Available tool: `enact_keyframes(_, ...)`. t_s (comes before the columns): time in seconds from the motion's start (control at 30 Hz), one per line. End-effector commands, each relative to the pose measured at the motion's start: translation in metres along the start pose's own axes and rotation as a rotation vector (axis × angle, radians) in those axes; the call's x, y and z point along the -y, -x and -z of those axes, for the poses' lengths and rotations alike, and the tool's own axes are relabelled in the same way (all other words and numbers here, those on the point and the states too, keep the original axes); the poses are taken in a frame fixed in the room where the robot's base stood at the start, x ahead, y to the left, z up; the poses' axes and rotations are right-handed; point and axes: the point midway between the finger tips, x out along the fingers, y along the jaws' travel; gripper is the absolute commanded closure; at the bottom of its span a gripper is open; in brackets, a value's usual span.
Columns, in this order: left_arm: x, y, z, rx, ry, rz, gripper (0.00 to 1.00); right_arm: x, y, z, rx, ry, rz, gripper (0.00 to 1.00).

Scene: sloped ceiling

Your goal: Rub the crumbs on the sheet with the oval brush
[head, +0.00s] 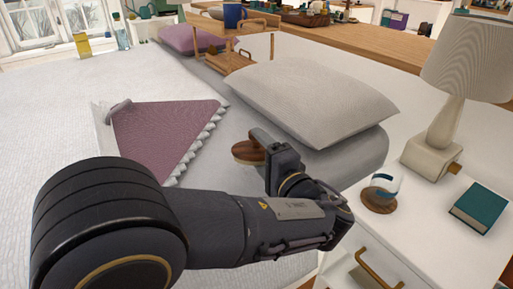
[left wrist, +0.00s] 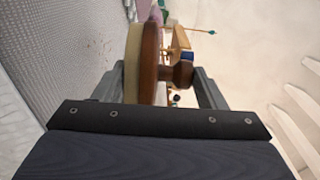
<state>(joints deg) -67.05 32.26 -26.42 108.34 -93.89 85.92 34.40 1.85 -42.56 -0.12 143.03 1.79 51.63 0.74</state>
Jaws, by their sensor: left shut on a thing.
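The oval brush (head: 247,152) has a brown wooden back. The left wrist view shows its cream bristles facing the sheet and a round wooden knob (left wrist: 182,74). My left gripper (head: 264,150) is shut on the brush, beside the pillow over the bed. The grey sheet (head: 232,117) covers the bed and fills the left side of the left wrist view. A small scatter of brown crumbs (left wrist: 93,48) lies on it there. I cannot tell whether the bristles touch the sheet. In the head view my arm and the brush hide part of the sheet. My right gripper is not in view.
A grey pillow (head: 308,100) lies just behind the gripper. A purple tasselled blanket (head: 160,130) lies to the left. At right, a white nightstand (head: 440,222) holds a lamp (head: 437,140), a teal book (head: 480,207) and a glass globe (head: 381,188). A wooden tray stand (head: 228,62) is behind.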

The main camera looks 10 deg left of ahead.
Motion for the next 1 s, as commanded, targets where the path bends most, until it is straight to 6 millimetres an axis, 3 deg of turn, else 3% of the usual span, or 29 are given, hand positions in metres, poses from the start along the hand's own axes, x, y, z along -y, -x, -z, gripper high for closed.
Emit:
enact_keyframes(0.33,0.006,0.000,0.000,0.000,0.000,0.000,0.64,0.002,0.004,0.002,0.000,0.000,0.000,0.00)
enact_keyframes(0.83,0.056,-0.001,0.000,0.000,0.001,0.000,0.64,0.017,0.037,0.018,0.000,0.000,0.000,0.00)
enact_keyframes(1.0,0.061,0.000,0.000,0.000,0.000,0.000,0.64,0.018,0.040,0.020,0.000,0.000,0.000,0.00)
